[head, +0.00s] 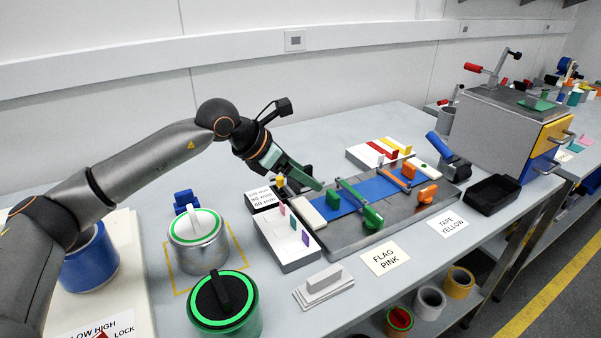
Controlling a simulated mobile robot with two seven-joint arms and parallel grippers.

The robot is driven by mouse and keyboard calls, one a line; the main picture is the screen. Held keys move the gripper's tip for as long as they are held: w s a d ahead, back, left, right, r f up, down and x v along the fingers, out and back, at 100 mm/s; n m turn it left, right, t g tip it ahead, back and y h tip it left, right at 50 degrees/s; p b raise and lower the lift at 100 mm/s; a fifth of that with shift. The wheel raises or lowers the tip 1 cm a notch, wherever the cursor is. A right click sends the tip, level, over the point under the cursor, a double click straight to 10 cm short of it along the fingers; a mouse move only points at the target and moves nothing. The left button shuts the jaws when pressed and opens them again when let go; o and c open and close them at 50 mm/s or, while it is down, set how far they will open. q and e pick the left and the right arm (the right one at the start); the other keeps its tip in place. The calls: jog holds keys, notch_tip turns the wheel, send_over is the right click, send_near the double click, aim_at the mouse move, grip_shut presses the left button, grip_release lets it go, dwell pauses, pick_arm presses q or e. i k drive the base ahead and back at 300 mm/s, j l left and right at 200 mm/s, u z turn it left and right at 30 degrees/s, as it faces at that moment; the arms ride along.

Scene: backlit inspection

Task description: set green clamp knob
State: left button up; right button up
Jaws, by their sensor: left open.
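A green clamp knob (372,218) stands at the near end of a green clamp bar (352,194). The bar lies across a blue strip (375,188) on a grey metal fixture plate (395,220). My left gripper (314,181) comes in from the upper left, open and empty. Its fingers are above the far left part of the plate, left of the green bar and apart from the knob. The bar's far end is close to the fingertips; the exact gap cannot be told. My right gripper is not in view.
An orange clamp knob (427,193) stands right of the green one. A white tray (300,262) with coloured flags is left of the plate. A black bin (492,195) stands at right, and lidded cans (198,251) at left. Cards lie along the front edge.

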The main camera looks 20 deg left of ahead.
aim_at(374, 220)
jog(key=k+l, duration=0.25)
jog(key=k, duration=0.2)
jog(key=k+l, duration=0.3)
jog(key=k, duration=0.2)
